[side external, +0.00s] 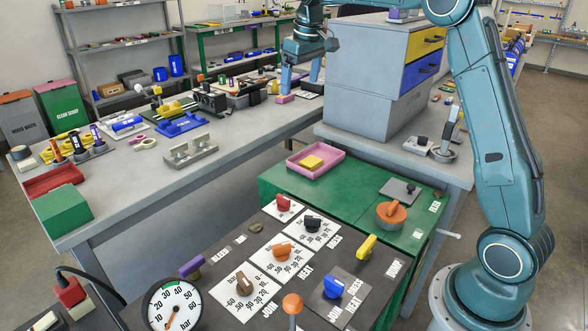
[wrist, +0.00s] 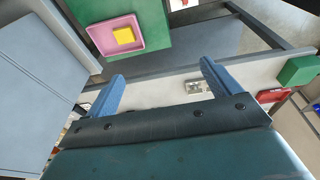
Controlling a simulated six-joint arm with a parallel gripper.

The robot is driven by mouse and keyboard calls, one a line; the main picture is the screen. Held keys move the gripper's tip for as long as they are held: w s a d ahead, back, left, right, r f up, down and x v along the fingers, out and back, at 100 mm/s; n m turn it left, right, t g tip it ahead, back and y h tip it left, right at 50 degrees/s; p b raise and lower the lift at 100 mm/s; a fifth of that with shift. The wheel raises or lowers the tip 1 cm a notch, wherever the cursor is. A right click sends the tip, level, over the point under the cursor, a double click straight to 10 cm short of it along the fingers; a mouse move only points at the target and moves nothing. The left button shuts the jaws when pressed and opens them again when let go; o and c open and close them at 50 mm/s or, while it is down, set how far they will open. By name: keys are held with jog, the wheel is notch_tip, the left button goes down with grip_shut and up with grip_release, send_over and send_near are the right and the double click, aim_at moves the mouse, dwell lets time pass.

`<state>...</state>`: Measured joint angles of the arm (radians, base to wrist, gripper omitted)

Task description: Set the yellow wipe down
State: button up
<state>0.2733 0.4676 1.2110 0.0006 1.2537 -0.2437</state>
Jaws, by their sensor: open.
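The yellow wipe (side external: 311,162) lies flat as a small square inside a pink tray (side external: 295,172) on the green top of the cart. In the wrist view the wipe (wrist: 124,35) and the pink tray (wrist: 86,42) show at the upper left, beyond my fingers. My gripper (side external: 301,82) is up over the rear grey bench, well behind and above the tray. Its two blue fingers are wide apart, with nothing between them in the wrist view (wrist: 162,70). The wipe is clear of my gripper.
A grey drawer cabinet (side external: 362,105) stands close to the right of my gripper. The long bench (side external: 235,145) holds tools, a grey clamp block (side external: 190,150) and a green box (side external: 62,212). The cart's front panel carries several knobs and a gauge (side external: 175,306). Green cart top around the tray is partly bare.

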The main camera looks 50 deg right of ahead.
jog(key=s+a+r+t, duration=0.1)
jog(key=s+a+r, duration=0.3)
jog(key=s, duration=0.5)
jog(key=s+a+r+t, duration=0.1)
jog(key=s+a, duration=0.5)
jog(key=s, duration=0.3)
jog(key=s+a+f, duration=0.2)
jog(key=s+f, duration=0.2)
jog(key=s, duration=0.4)
jog(key=s+a+f+t, duration=0.1)
jog(key=s+f, duration=0.3)
jog(key=s, duration=0.5)
jog(key=shift+a+y, duration=0.3)
jog(key=shift+a, duration=0.6)
jog(key=shift+w, duration=0.1)
